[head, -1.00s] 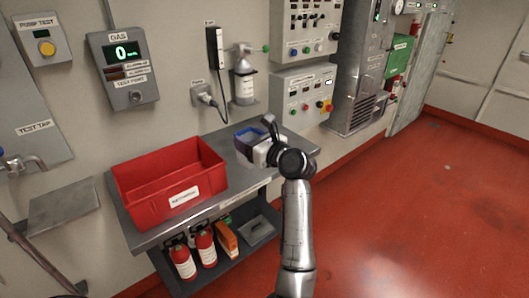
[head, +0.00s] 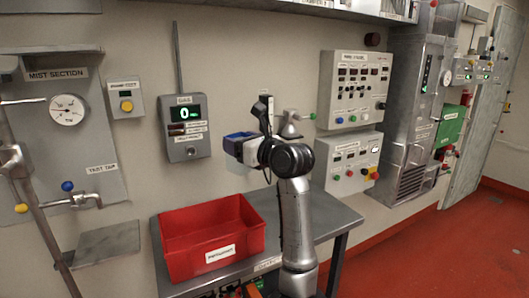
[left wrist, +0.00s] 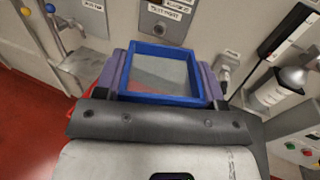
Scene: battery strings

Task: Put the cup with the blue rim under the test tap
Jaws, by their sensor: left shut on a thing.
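The cup with the blue rim (head: 238,136) is a square, see-through cup. It is held up in front of the wall, above the table and the red bin. My left gripper (head: 243,150) is shut on it. In the left wrist view the cup's blue rim (left wrist: 163,47) faces the camera and its inside looks empty, with my left gripper's fingers (left wrist: 163,84) at its two sides. The test tap (head: 84,199) sticks out of the wall panel at the left, well apart from the cup. A bare grey shelf (head: 106,244) is below the tap. My right gripper is out of view.
A red bin (head: 213,257) stands on the metal table (head: 321,221) below the cup. A gas meter box (head: 186,133) is on the wall just left of the cup. A slanted grey pole (head: 42,228) runs at the far left. The space between cup and tap looks free.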

